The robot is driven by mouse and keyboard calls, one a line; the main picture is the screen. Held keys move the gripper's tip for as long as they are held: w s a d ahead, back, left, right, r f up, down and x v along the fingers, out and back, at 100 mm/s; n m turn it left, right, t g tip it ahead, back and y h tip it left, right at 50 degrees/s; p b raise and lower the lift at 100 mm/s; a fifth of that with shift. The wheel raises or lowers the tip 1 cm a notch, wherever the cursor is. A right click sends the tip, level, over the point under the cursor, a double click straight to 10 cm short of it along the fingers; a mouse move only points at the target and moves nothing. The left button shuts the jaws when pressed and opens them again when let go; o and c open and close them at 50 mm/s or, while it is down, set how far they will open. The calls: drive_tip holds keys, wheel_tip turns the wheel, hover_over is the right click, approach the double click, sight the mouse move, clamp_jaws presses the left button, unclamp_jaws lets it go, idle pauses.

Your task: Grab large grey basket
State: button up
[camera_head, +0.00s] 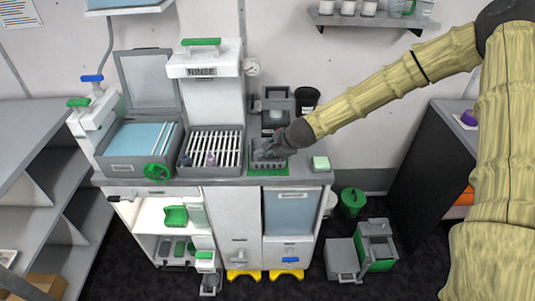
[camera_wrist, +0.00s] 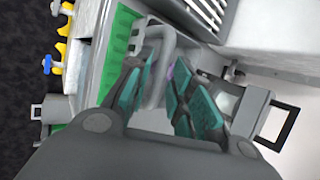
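A grey basket (camera_head: 268,163) with a slotted front stands on a green mat on the counter, right of the white-slatted rack. My gripper (camera_head: 272,148) is right over it and hides part of it. In the wrist view, my gripper (camera_wrist: 166,68) has its two teal-padded fingers spread apart. A grey looped handle (camera_wrist: 163,32) reaches between the fingers, partly hidden by the left one. I cannot tell whether either finger touches it. The green mat (camera_wrist: 118,45) shows left of the fingers.
A grey device (camera_head: 278,104) and a black cup (camera_head: 306,99) stand behind the basket. Grey-green bins (camera_head: 376,244) stand on the floor.

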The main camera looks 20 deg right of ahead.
drive_tip(key=shift+x, duration=1.2)
drive_tip(key=shift+c, duration=0.5)
clamp_jaws()
drive_tip(key=shift+r, duration=0.2)
